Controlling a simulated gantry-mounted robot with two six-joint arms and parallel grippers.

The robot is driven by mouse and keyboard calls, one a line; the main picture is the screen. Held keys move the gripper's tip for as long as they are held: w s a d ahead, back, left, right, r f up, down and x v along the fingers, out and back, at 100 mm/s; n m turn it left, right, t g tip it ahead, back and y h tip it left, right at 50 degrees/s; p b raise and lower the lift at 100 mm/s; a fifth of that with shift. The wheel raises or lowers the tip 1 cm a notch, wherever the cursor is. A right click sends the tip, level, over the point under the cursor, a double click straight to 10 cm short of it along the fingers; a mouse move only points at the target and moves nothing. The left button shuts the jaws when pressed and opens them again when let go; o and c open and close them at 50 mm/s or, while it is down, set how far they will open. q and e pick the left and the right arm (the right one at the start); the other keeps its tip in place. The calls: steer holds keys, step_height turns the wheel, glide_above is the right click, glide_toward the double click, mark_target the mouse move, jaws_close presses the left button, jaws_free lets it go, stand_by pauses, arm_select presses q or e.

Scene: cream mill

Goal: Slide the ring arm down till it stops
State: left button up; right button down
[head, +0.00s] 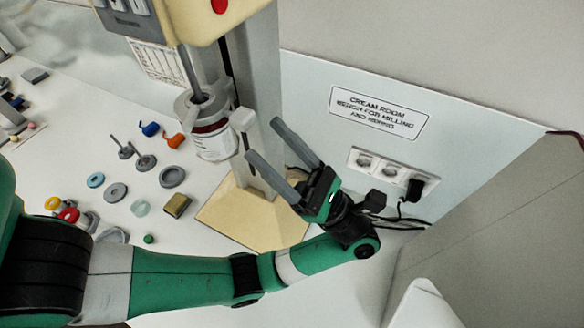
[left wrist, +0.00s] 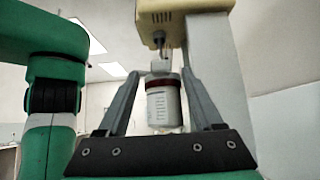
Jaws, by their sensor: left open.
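The ring arm (head: 242,120) is a pale block on the front of the mill's grey column (head: 258,85). A white jar (head: 212,140) with a label and red band sits at its ring, below the mill head, and the shaft (head: 190,68) reaches down to the jar's top. My left gripper (head: 264,142) is open, to the right of the ring arm and jar, its fingers pointing up and left. In the left wrist view the jar (left wrist: 163,103) shows between the open fingers (left wrist: 160,75), ahead of them; no grip shows. My right gripper is out of view.
The cream mill head (head: 215,15) overhangs the jar. The column stands on a tan base plate (head: 240,220). Small parts, including a grey ring (head: 173,177) and a brown block (head: 177,205), lie left of it. Wall sockets (head: 390,170) with a plug and cables are at right.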

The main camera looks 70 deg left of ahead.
arm_select(q)
steer(key=b+v, duration=0.1)
steer(key=v, duration=0.4)
steer(key=shift+w, duration=0.1)
stand_by(0.3)
